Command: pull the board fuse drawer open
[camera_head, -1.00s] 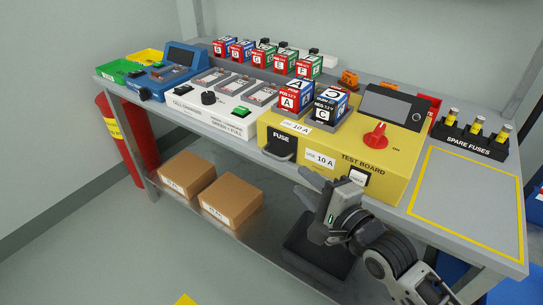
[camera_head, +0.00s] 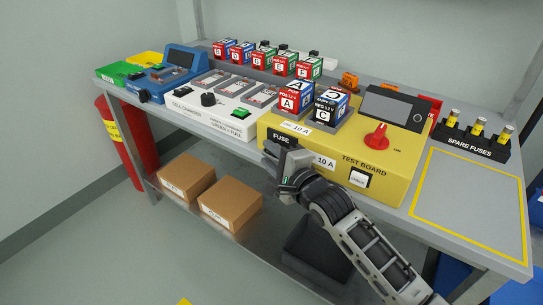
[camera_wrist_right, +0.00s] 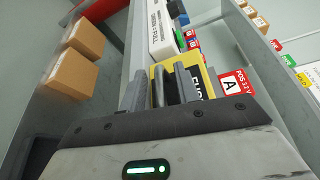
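The yellow test board (camera_head: 345,160) stands on the bench, with a red knob and a label reading 10 A. The fuse drawer (camera_head: 281,139) is on its front left, a black front marked FUSE. My right gripper (camera_head: 274,154) is at the drawer front and covers most of its handle. In the right wrist view, the dark handle (camera_wrist_right: 186,84) appears between the two grey fingers, with gaps beside it, so the gripper looks open around it. The drawer looks closed, though the gripper hides part of it. My left gripper is not in view.
Batteries A and C sit on top of the board. The white cell charger (camera_head: 215,115) is to its left. The spare fuses rack (camera_head: 473,138) and a clear yellow-outlined area (camera_head: 470,205) are to the right. Cardboard boxes (camera_head: 230,202) lie on the lower shelf.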

